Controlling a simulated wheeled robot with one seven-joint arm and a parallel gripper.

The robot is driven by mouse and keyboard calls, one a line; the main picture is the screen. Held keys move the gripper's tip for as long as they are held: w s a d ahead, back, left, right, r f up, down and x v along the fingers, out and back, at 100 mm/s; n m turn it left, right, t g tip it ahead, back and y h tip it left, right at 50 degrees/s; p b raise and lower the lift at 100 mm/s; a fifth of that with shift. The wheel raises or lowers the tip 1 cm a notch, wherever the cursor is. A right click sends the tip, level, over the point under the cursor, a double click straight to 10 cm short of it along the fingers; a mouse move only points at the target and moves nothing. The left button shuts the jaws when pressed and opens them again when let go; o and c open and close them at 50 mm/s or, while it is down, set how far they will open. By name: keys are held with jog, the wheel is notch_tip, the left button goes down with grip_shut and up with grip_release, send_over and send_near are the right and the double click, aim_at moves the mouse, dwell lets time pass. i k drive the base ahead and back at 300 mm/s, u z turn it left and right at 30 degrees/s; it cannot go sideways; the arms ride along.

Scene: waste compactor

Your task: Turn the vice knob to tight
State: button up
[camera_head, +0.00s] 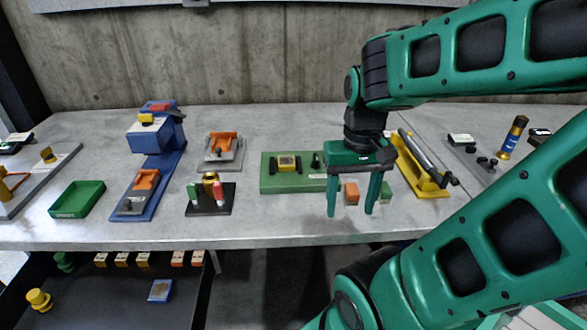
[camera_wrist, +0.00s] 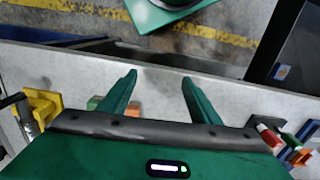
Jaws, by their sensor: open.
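My gripper (camera_head: 350,213) is open and empty, fingers pointing down above the front of the bench; it also shows in the wrist view (camera_wrist: 160,77). No part is clearly marked as the vice knob. One vice-like part is an orange clamp (camera_head: 146,180) with a grey front piece on the blue machine's base (camera_head: 154,164), far left of my gripper. Another is an orange fixture (camera_head: 222,143) on a grey plate, with a small dark knob-like piece at its front. I cannot tell whether either is tight. Both are well away from my gripper.
A black stand with red and green handles (camera_head: 221,193) and a green board (camera_head: 270,182) lie left of my gripper. Orange (camera_head: 351,193) and green (camera_head: 386,192) blocks sit near the fingers. A yellow lever tool (camera_head: 425,178) stands right. The bench front edge (camera_head: 270,240) is close.

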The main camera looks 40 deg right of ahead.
aim_at(317, 164)
jog(key=u, duration=0.75)
jog(key=k, duration=1.15)
jog(key=z, duration=0.8)
jog(key=i, duration=1)
jog(key=u, duration=0.05)
